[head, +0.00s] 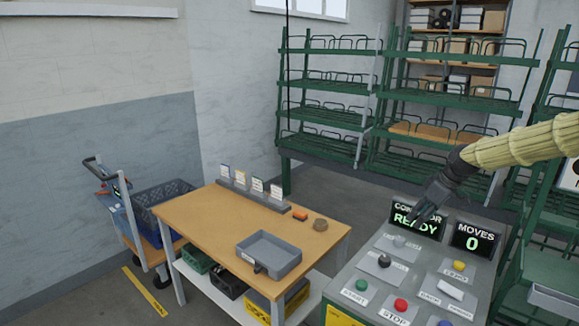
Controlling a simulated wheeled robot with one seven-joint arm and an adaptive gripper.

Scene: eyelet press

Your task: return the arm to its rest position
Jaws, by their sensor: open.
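My arm reaches in from the right edge in a tan ribbed sleeve. My gripper (428,205), dark and pointing down to the left, is above the back of the grey control console (352,272) and partly covers the display reading "READY" (416,222). It looks empty, and its fingers are small and dark in this view. A second display (474,241) reads "MOVES 0". The console's sloped top carries several buttons, among them a red one (401,304) marked "STOP", a yellow one (459,266) and a green one (361,285).
A wooden-topped table (190,219) left of the console holds a grey tray (270,255), a card rack (240,190) and small items. A cart (133,240) stands further left. Green shelving racks (330,115) line the back. Open floor lies between table and racks.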

